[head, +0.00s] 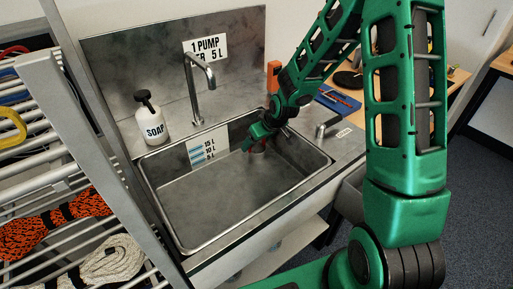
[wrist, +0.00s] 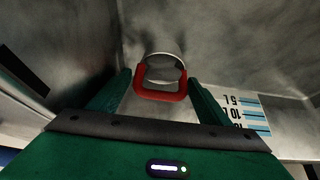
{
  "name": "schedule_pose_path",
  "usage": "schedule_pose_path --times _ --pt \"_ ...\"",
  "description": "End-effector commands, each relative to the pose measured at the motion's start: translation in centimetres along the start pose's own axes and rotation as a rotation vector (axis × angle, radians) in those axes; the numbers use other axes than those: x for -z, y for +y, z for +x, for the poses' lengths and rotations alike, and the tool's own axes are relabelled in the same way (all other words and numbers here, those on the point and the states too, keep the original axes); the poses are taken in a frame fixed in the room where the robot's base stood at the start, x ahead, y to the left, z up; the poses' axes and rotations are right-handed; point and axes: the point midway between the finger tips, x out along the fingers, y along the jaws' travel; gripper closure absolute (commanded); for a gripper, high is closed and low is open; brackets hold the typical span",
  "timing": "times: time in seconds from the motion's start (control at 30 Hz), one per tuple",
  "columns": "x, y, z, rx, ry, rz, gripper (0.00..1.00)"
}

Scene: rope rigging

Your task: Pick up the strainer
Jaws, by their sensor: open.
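The strainer (wrist: 163,96) shows in the wrist view as a red loop-shaped handle with a round grey metal part behind it. In the head view only a small red bit of it (head: 259,148) shows below my gripper, at the sink's back right. My gripper (wrist: 158,80) is open, with one green finger on each side of the red handle. A gap seems to show between each finger and the handle; contact cannot be told. In the head view my gripper (head: 256,139) points down into the basin.
The steel sink (head: 215,205) has high walls close around my gripper. A level label (head: 209,146) is on its back wall. A faucet (head: 201,75) and a soap bottle (head: 152,124) stand behind. A rack with ropes (head: 62,222) is at left. The basin's front is clear.

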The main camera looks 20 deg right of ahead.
Motion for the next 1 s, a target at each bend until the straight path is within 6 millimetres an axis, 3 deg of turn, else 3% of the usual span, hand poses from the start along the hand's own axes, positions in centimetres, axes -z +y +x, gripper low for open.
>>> schedule_pose_path --times 0.3,0.43,0.47,0.77,1.0 --pt "0.0 -0.1 0.4 0.001 0.000 -0.001 0.28" --pt "0.0 -0.1 0.4 0.001 0.000 -0.001 0.57" --pt "0.0 -0.1 0.4 0.001 0.000 -0.001 0.60" --pt "0.1 -0.1 0.3 0.001 0.000 -0.001 0.60" --pt "0.8 0.0 -0.9 0.000 0.003 -0.002 0.60"
